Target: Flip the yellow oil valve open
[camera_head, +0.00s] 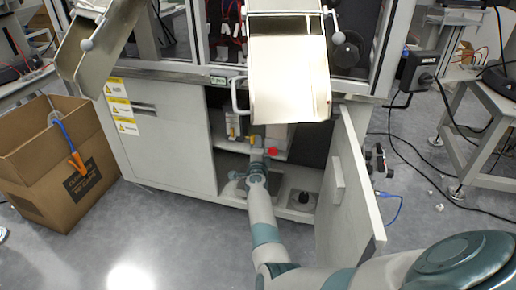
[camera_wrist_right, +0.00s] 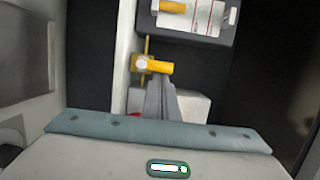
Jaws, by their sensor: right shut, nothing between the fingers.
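The yellow oil valve (camera_head: 252,140) is inside the open lower cabinet. In the right wrist view its yellow handle (camera_wrist_right: 160,68) lies sideways, with a pale round end at its left, beside a thin yellow upright part. My right gripper (camera_head: 257,155) reaches into the cabinet with its arm extended from the lower right. Its fingers are shut and empty, and their tips (camera_wrist_right: 157,82) are right by the handle's lower edge. I cannot tell whether they touch it. My left gripper is not in view.
The open cabinet door (camera_head: 350,190) stands to the right of my arm. A metal chute (camera_head: 290,80) overhangs the opening. A cardboard box (camera_head: 60,160) stands at left. A labelled dark unit (camera_wrist_right: 195,22) is above the valve.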

